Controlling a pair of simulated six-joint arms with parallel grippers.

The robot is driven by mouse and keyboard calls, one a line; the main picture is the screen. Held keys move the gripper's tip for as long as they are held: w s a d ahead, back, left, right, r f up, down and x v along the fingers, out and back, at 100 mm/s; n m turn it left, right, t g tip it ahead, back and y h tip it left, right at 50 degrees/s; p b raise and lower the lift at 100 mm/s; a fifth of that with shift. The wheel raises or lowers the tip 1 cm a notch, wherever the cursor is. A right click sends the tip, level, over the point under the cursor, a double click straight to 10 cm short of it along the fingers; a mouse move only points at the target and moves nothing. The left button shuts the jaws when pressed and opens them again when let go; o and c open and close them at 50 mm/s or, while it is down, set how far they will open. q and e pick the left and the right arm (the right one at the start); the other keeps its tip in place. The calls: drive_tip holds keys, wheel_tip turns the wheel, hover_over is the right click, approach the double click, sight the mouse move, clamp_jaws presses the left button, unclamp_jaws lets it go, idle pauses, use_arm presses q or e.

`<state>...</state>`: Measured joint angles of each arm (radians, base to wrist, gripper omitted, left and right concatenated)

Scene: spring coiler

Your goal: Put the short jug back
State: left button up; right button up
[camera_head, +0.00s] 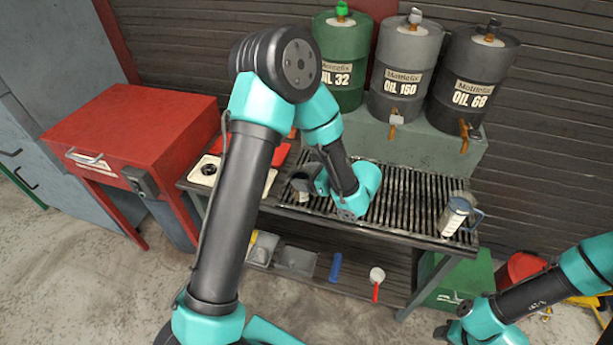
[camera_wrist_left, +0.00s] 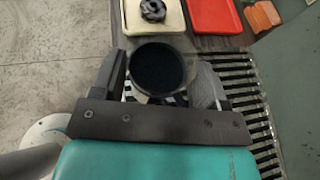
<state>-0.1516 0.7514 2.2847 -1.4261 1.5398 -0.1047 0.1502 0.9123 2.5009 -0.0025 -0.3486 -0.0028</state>
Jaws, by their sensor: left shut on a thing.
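The jug (camera_wrist_left: 158,70) in my left gripper shows from above in the left wrist view as a round rim with a dark inside. I cannot tell whether it holds liquid. My left gripper (camera_wrist_left: 160,82) is shut on it, one finger on each side. In the head view my left gripper (camera_head: 308,182) is over the left end of the slatted grate (camera_head: 400,200), and the jug (camera_head: 303,196) is partly hidden by it. Another jug (camera_head: 455,215), metallic with a handle, stands at the grate's right end. My right arm is at the lower right; its fingers are not clear.
Three drums, green (camera_head: 340,60), grey (camera_head: 400,72) and dark (camera_head: 473,80), stand behind the grate with taps. A cream tray (camera_head: 205,170) and a red tray (camera_wrist_left: 214,14) lie left of the grate. The grate's middle is clear. A lower shelf holds small items.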

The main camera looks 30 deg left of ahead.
use_arm(q)
drive_tip(key=shift+f, duration=0.1)
drive_tip(key=o, duration=1.3)
drive_tip(key=shift+o, duration=0.2)
drive_tip(key=shift+d+r, duration=0.15)
drive_tip(key=shift+r, duration=0.1)
drive_tip(key=v, duration=1.1)
drive_tip(key=shift+d, duration=0.4)
drive_tip(key=shift+a, duration=0.1)
